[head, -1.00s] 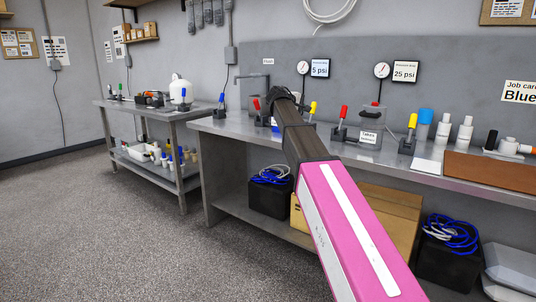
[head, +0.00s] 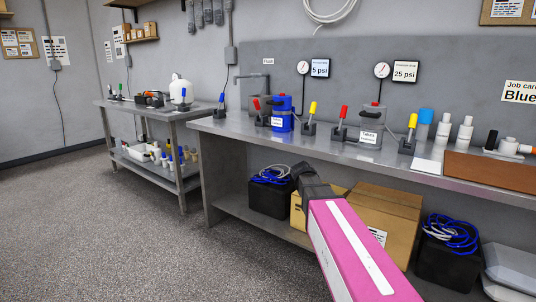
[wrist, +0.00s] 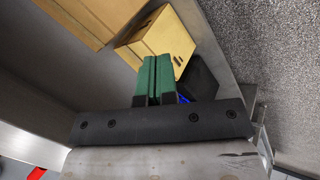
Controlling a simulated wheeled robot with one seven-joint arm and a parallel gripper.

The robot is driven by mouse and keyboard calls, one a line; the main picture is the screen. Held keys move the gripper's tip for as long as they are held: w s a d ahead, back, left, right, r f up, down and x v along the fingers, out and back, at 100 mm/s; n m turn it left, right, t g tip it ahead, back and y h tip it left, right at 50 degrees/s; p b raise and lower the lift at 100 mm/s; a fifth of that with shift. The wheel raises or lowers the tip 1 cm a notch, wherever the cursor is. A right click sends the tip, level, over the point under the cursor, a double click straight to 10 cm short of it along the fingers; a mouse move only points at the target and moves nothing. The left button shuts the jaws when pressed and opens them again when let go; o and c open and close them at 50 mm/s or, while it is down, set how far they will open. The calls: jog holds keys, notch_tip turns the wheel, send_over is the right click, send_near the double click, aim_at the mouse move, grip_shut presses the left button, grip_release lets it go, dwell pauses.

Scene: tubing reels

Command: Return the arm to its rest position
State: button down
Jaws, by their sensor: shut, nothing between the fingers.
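My gripper (wrist: 153,82) shows in the wrist view as two green fingers pressed together with nothing between them. In the head view, my pink and dark arm reaches from the lower right, and its dark end is in front of the bench's lower shelf, below the bench top. The fingers are not clear in that view. In the wrist view, the fingers point toward a small cardboard box (wrist: 160,40) and a black bin (wrist: 200,78). I cannot tell how far they are from these.
The steel workbench (head: 225,128) holds a blue canister (head: 282,117), a grey canister (head: 371,122) and several coloured-handle valves. Under it are a black bin (head: 268,197), cardboard boxes (head: 385,215) and another bin (head: 440,255). The floor (head: 110,235) at left is clear.

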jog(key=s+f+m+g+y, duration=0.2)
jog(key=s+f, duration=0.6)
jog(key=s, duration=0.2)
jog(key=s+a+f+m+g+y, duration=0.1)
jog(key=s+f+m+y, duration=0.1)
jog(key=s+f, duration=0.6)
jog(key=s+y, duration=0.1)
jog(key=s, duration=0.2)
jog(key=shift+f+m+g, duration=0.3)
jog(key=shift+m+g, duration=0.1)
